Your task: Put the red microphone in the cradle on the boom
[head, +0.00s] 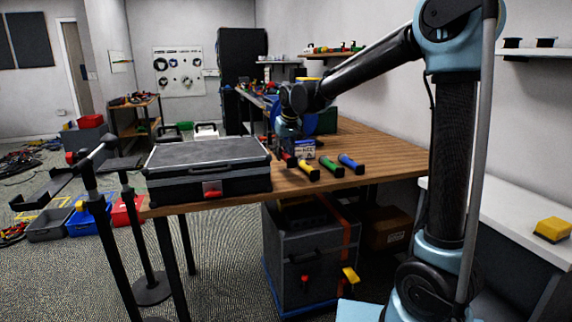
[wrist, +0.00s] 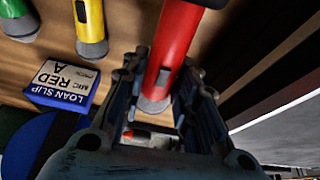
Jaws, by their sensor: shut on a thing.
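The red microphone (wrist: 178,45) runs between the two fingers of my gripper (wrist: 158,95) in the wrist view, its grey end down by the palm. My gripper (head: 289,145) is shut on it. In the head view a little of the red microphone (head: 290,161) shows under the gripper, right of the black case; I cannot tell whether it is clear of the table. The dark angular holder (head: 42,190) at far left, beside the black stands, looks like the boom's cradle, and it is empty.
A closed black case (head: 208,163) fills the left end of the wooden table (head: 385,160), between gripper and stands. Yellow-ended (head: 309,171), green (head: 330,166) and blue (head: 350,163) microphones lie to the right. Blue and green bins (head: 322,122) stand behind.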

